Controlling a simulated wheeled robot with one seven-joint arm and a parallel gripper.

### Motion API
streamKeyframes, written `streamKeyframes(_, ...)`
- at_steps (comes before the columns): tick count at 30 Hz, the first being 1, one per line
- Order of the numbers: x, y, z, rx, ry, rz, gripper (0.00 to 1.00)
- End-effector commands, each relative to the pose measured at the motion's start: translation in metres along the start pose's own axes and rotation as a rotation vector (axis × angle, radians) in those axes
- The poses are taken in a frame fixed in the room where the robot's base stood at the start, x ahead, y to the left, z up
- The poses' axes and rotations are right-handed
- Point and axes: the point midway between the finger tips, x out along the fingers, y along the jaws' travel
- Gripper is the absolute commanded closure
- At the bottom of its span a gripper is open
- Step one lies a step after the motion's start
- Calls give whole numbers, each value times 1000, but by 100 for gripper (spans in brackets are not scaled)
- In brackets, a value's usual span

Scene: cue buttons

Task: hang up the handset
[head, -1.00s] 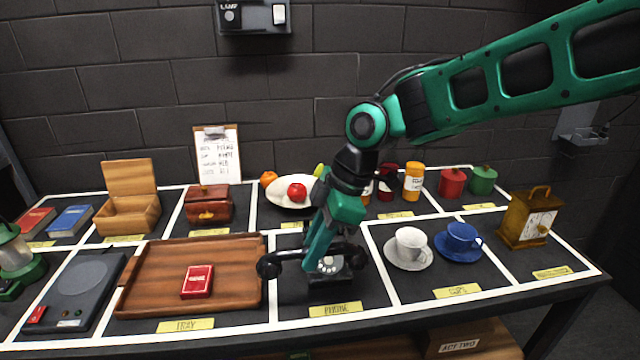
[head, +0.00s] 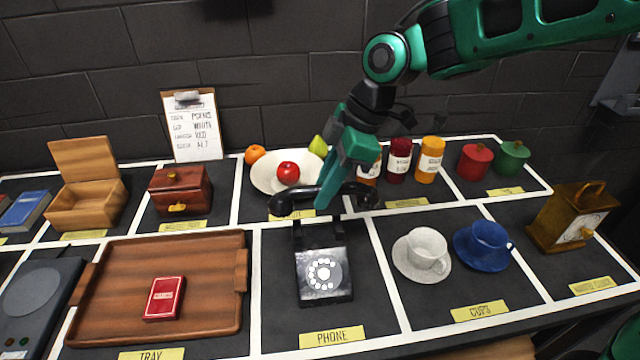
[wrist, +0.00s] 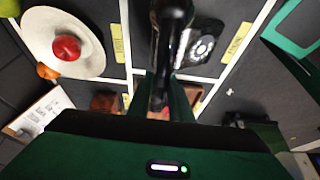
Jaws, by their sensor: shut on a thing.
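The black phone base (head: 324,276) with its round dial sits in the square labelled PHONE in the head view. My gripper (head: 328,200) is shut on the black handset (head: 295,203) and holds it in the air. In the head view the handset appears above and behind the phone's cradle, apart from it. In the wrist view the handset (wrist: 170,40) runs between the fingers, and the phone base (wrist: 203,46) shows beside and below it. The fingers hide the middle of the handset.
A wooden tray (head: 210,325) with a red card box (head: 164,298) lies left of the phone. A white cup (head: 427,250) and a blue cup (head: 485,240) stand to the right. A white fruit plate (head: 262,180) and several bottles stand behind.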

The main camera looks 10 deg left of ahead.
Motion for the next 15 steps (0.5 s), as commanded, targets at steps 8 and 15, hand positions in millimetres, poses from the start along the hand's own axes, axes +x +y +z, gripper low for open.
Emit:
streamKeyframes(8,8,-6,-20,-33,0,-14,100)
streamKeyframes(15,15,-7,-22,-38,0,-18,100)
